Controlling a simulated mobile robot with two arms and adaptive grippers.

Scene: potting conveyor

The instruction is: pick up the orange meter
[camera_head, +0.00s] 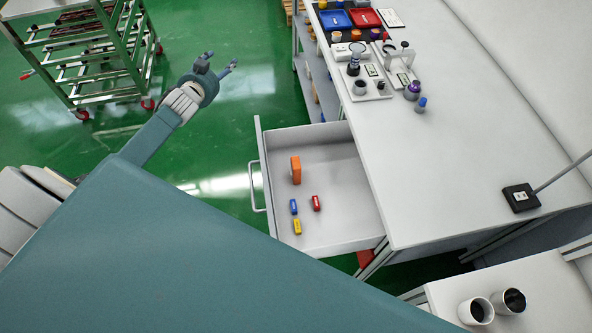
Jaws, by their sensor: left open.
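The orange meter (296,170) stands in the open white drawer (335,237), toward its upper left part. It is a small orange block shape, and its face cannot be made out. My left gripper (222,63) is open and empty, up and to the left of the drawer, over the green floor. It is well apart from the meter. My right gripper is not in view. The teal surface of my own body covers the lower part of the picture.
Small blue (293,206), red (316,203) and yellow (297,227) blocks lie in the drawer below the meter. The drawer handle (256,187) sticks out left. The white worktop (470,150) is right of the drawer. A wheeled metal rack (90,55) stands upper left.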

